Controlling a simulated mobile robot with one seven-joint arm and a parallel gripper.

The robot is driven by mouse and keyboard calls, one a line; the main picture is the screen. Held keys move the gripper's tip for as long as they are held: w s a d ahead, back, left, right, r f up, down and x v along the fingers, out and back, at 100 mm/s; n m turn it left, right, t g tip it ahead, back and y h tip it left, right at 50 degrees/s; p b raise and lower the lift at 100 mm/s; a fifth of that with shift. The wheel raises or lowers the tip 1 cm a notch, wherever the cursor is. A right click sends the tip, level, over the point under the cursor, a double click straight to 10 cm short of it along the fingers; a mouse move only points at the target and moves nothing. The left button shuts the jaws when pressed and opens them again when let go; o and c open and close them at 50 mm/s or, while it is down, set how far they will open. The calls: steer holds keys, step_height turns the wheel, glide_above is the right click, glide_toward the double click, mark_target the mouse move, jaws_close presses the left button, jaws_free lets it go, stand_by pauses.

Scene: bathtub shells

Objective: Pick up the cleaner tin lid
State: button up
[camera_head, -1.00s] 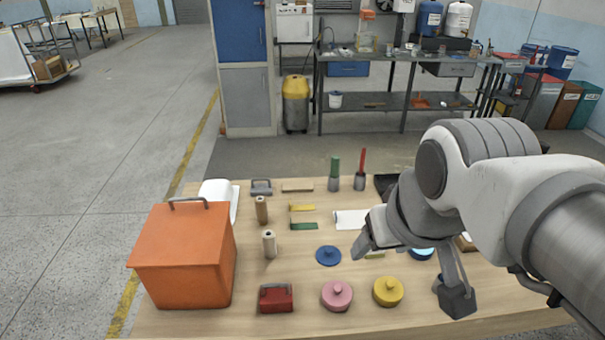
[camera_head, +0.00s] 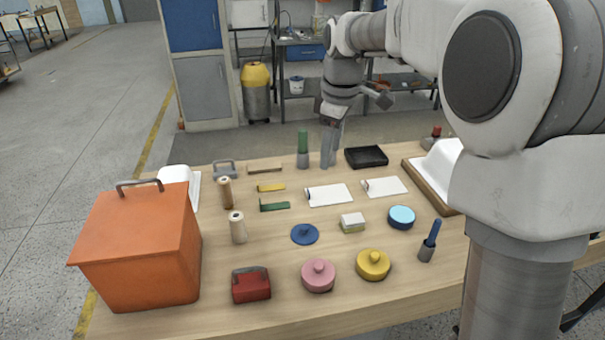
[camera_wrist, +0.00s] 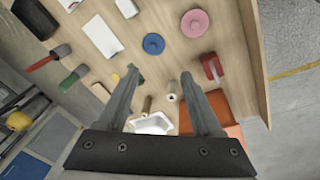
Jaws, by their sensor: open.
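I cannot tell which is the cleaner tin lid. A light-blue round tin or lid (camera_head: 401,217) lies to their right. My gripper (camera_head: 329,160) is open and empty at the table's back edge, fingers down, behind and apart from the lids. In the wrist view, my fingers (camera_wrist: 159,72) are spread, with the blue lid (camera_wrist: 153,43) and the pink lid (camera_wrist: 194,23) beyond them; the yellow one is not seen there.
An orange lidded box (camera_head: 140,245) stands at left, with a red box (camera_head: 251,285) at the front. A green-handled brush (camera_head: 303,150) stands close beside my gripper. A blue-handled brush (camera_head: 428,242) stands at right. White sheets (camera_head: 328,194) and a black tray (camera_head: 366,157) lie at the back.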

steer(key=w+a+f+n+g+b, duration=0.1)
steer(key=w+a+f+n+b, duration=0.15)
steer(key=w+f, duration=0.35)
steer(key=w+a+f+n+g+b, duration=0.1)
steer(key=w+f+n, duration=0.2)
steer(key=f, duration=0.6)
steer(key=b, duration=0.2)
glide_above(305, 228)
steer(key=shift+m+y, duration=0.25)
steer(key=shift+y, duration=0.15)
step_height(305, 228, down, 12)
steer(key=shift+r, duration=0.1)
steer(key=shift+w+f+b, duration=0.1)
steer(key=shift+f+b, duration=0.3)
steer(key=shift+f, duration=2.25)
jaws_close()
